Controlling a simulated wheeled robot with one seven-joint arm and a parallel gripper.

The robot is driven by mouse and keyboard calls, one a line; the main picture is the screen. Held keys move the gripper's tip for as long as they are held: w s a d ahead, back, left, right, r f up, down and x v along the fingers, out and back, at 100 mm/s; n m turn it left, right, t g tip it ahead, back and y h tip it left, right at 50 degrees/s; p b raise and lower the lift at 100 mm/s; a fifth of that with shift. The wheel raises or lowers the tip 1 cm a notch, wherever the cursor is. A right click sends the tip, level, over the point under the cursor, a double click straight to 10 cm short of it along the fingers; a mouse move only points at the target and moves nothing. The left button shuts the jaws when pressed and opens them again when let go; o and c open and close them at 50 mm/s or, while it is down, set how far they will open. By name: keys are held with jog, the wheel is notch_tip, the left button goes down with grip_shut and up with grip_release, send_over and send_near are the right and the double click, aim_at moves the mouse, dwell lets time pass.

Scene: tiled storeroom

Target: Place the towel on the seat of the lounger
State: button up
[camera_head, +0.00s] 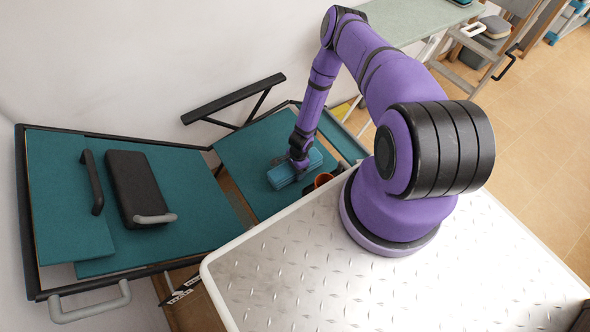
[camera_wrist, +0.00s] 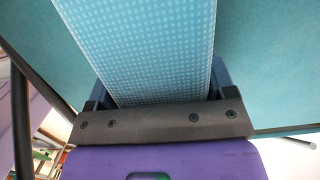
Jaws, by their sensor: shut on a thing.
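The towel (camera_head: 283,178) is a folded light blue bundle with a fine check pattern. It also fills the middle of the wrist view (camera_wrist: 140,45), between the two fingers. My gripper (camera_head: 299,166) is shut on the towel and points down over a teal panel of the lounger. It also shows in the wrist view (camera_wrist: 158,95). The lounger (camera_head: 240,150) has teal panels in a dark frame. The towel is at or just above the right-hand panel; I cannot tell whether it touches. My arm hides part of that panel.
A black cushion-like block (camera_head: 133,187) and a dark bar (camera_head: 92,182) lie on the left teal panel. A reddish-brown cup-like object (camera_head: 322,180) is close right of the towel. A black armrest (camera_head: 234,98) rises behind. A green-topped table (camera_head: 410,15) stands at the back.

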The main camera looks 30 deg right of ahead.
jog(key=shift+f, duration=0.35)
jog(key=o, duration=1)
jog(key=shift+f, duration=0.1)
jog(key=r, duration=0.4)
jog(key=d+r, duration=0.1)
jog(key=r, duration=0.7)
jog(key=shift+d+r, duration=0.1)
jog(key=shift+d, duration=0.3)
